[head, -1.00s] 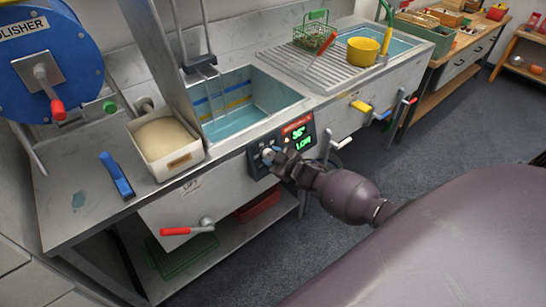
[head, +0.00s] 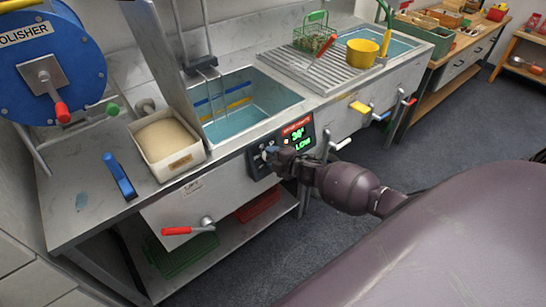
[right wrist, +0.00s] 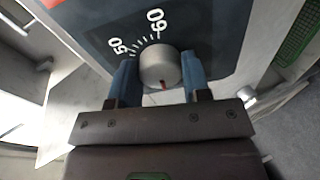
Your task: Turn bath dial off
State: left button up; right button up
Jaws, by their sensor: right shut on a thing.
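The bath dial (right wrist: 160,66) is a grey round knob on a dark control panel (right wrist: 215,35). In the right wrist view the marks 50 and 60 show beyond it, and a red mark on the knob points toward my gripper. My right gripper (right wrist: 160,77) is shut on the dial, one blue finger on each side. In the head view the same panel (head: 256,169) is on the front of the sink unit, with my right gripper (head: 273,156) against it. The lit display (head: 299,138) reads about 34° and LOW in green. My left gripper is out of view.
The water bath (head: 240,122) lies behind the panel. A bin of tan material (head: 167,140) and a blue handle (head: 118,175) are to its left. A red-handled lever (head: 190,229) sticks out below. A green basket (head: 314,38) and yellow pot (head: 362,52) stand on the drainer.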

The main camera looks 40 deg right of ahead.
jog(key=n+p, duration=0.1)
jog(key=n, duration=0.6)
jog(key=shift+r+n+g, duration=0.15)
jog(key=shift+n+g, duration=0.25)
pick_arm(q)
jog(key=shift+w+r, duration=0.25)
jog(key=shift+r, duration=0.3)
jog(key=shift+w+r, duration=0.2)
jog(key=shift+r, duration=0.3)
pick_arm(e)
jog(key=shift+n+h, duration=0.4)
jog(key=shift+n, duration=0.7)
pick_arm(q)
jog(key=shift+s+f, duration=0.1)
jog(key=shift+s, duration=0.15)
pick_arm(e)
jog(key=o, duration=0.9)
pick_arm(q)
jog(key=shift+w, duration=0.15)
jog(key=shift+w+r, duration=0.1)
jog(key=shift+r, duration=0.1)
